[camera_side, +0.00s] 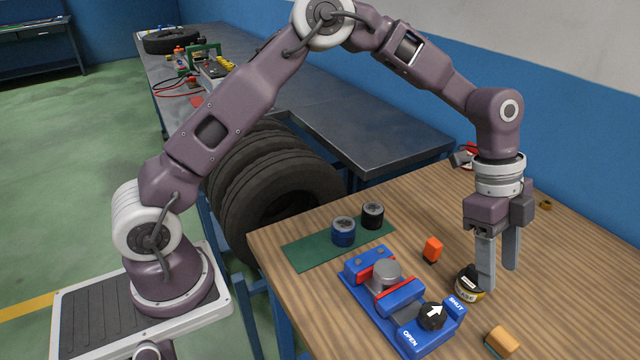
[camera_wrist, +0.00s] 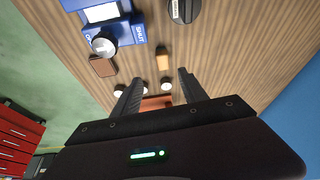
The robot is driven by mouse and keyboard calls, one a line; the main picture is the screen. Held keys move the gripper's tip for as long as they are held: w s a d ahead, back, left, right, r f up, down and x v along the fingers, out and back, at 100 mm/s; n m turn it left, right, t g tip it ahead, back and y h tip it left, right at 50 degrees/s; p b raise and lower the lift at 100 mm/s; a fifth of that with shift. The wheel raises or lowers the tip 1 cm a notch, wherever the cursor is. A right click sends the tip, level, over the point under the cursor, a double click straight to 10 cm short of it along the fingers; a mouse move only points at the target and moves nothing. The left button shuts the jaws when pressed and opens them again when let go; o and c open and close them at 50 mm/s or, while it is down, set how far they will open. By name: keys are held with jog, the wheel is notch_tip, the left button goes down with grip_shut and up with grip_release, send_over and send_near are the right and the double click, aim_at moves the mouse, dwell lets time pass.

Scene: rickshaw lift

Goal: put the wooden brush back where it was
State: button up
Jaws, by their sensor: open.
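The wooden brush (camera_side: 504,339), a small tan block with a dark green underside, lies on the wooden table near the picture's lower edge. In the wrist view a small tan piece (camera_wrist: 163,60), which looks like the brush, lies ahead of the fingertips. My gripper (camera_side: 498,278) points down, open and empty, behind the brush in the side view and apart from it. In the wrist view my gripper (camera_wrist: 159,75) shows both fingers apart.
A blue fixture (camera_side: 408,340) with OPEN and SHUT labels and a black arrow knob stands left of the brush. An orange block (camera_side: 432,249) and two jars on a green mat (camera_side: 310,252) lie further back. The wrist view shows a brown piece (camera_wrist: 103,66) and several white round items.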

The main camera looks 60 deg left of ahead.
jog(key=s+a+r+n+t+y, duration=0.4)
jog(key=s+a+r+n, duration=0.5)
jog(key=s+a+r, duration=0.65)
jog(key=s+a+f+n, duration=0.1)
jog(key=s+a+n, duration=0.1)
jog(key=s+n, duration=0.2)
jog(key=s+a+n+t, duration=0.1)
jog(key=s+n, duration=0.3)
jog(key=s, duration=0.6)
jog(key=shift+a+f, duration=0.4)
jog(key=shift+a, duration=0.4)
